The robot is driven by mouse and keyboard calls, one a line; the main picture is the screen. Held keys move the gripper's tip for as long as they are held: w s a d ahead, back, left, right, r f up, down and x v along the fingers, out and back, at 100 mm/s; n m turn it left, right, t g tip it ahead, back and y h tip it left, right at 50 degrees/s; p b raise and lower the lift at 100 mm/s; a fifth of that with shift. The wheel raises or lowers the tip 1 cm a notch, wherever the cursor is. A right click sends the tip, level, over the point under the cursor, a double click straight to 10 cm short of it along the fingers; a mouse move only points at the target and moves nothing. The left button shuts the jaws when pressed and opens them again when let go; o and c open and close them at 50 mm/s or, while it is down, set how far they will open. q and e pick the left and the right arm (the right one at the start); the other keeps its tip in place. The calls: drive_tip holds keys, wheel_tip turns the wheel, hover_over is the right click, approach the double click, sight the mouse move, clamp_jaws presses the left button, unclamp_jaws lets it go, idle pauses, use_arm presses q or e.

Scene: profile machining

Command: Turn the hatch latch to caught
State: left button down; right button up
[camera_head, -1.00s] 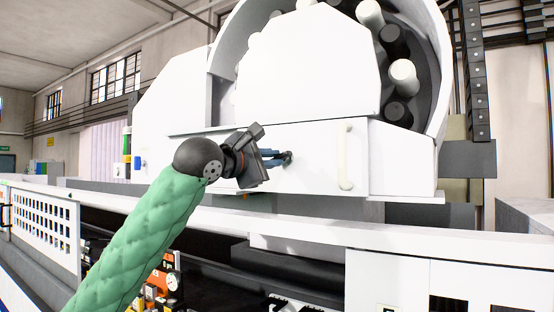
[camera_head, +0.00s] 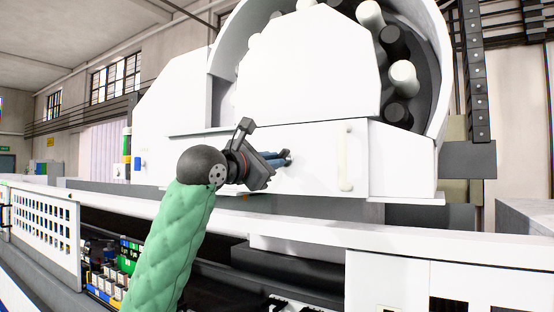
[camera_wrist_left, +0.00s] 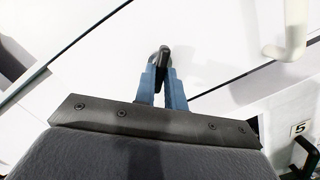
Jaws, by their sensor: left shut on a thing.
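The hatch (camera_head: 318,150) is a white panel on the machine's front. Its latch (camera_wrist_left: 163,55) is a small dark knob, seen in the left wrist view on a round light base against the white panel. My left gripper (camera_head: 287,157) has come in from the left and is shut on the latch; its blue fingers (camera_wrist_left: 163,82) sit on either side of the dark knob. In the head view the fingers and wrist mostly hide the latch. My right gripper is in neither view.
A pale vertical handle (camera_head: 346,160) stands out from the panel right of my left gripper. A white rail (camera_head: 300,230) runs across below the panel. A tool drum (camera_head: 402,75) with several cylinders sits above.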

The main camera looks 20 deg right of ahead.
use_arm(q)
drive_tip(key=n+t+p, duration=0.1)
drive_tip(key=n+p, duration=0.1)
drive_tip(key=n, duration=0.2)
drive_tip(key=shift+f+n, duration=0.15)
drive_tip(key=shift+n, duration=0.25)
drive_tip(key=c, duration=1.3)
unclamp_jaws()
drive_tip(key=shift+s+a, duration=0.1)
drive_tip(key=shift+s, duration=0.05)
drive_tip(key=shift+s+r+p+v, duration=0.1)
drive_tip(key=shift+r+p+v, duration=0.05)
drive_tip(key=shift+v, duration=0.95)
drive_tip(key=shift+s+r+p+v, duration=0.1)
drive_tip(key=shift+r+v, duration=0.1)
drive_tip(key=shift+v, duration=0.9)
drive_tip(key=shift+r+p+v, duration=0.15)
drive_tip(key=shift+v, duration=1)
drive_tip(key=shift+r, duration=0.1)
